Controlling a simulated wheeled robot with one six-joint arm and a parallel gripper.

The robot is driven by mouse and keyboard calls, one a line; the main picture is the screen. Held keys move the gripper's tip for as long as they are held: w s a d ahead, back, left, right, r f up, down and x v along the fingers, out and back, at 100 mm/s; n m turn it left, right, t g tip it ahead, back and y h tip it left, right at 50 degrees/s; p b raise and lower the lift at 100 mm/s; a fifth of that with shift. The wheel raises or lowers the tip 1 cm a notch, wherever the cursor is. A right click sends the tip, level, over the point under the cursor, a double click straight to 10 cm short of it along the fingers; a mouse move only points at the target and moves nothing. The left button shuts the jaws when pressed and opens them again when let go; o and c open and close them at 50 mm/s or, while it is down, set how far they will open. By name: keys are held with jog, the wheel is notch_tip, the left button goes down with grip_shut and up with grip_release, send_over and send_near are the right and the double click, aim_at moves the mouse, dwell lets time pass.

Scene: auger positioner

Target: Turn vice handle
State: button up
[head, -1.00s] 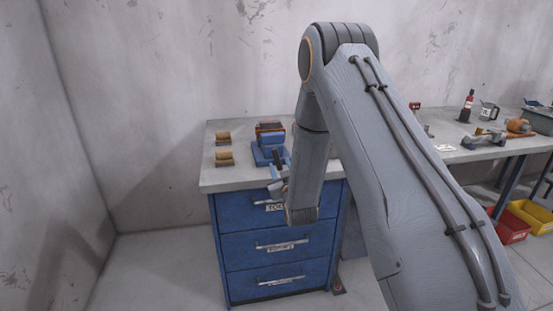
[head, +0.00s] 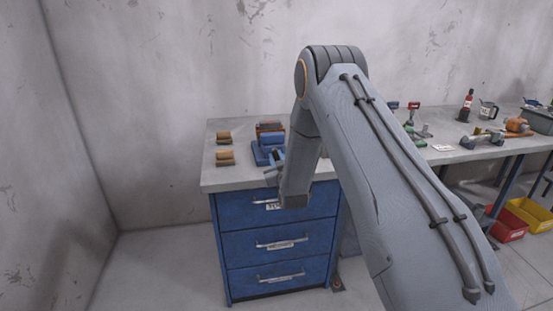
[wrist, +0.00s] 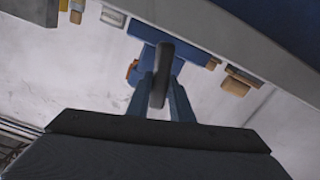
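The blue vice (head: 268,150) stands at the front of the grey top of the blue drawer cabinet. It also shows at the top of the wrist view (wrist: 150,30). The vice handle (wrist: 162,75) is a dark rounded bar in the wrist view. My gripper (head: 274,172) is just in front of the vice, by the cabinet's front edge. In the wrist view its two blue-grey fingers (wrist: 160,88) lie on either side of the handle, very close to it. I cannot tell whether they press on it. My forearm hides part of the vice's right side in the head view.
Two small brown blocks (head: 224,158) lie left of the vice. The cabinet drawers (head: 275,232) with metal handles are below my gripper. A workbench (head: 450,155) with tools stands at the right, with red and yellow bins (head: 530,215) under it. The floor at left is clear.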

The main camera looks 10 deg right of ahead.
grip_shut()
jog(key=shift+m+b, duration=0.3)
jog(key=shift+m, duration=0.1)
jog(key=m+b, duration=0.2)
jog(key=m, duration=0.1)
jog(key=m+b, duration=0.1)
jog(key=shift+d+m, duration=0.25)
jog(key=shift+m, duration=0.05)
jog(key=m+b, duration=0.2)
jog(key=m, duration=0.1)
jog(key=shift+d+f+m, duration=0.1)
jog(key=shift+d+m, duration=0.05)
jog(key=shift+m, duration=0.15)
jog(key=shift+d+m+b, duration=0.15)
jog(key=shift+m+b, duration=0.85)
jog(key=shift+m, duration=0.8)
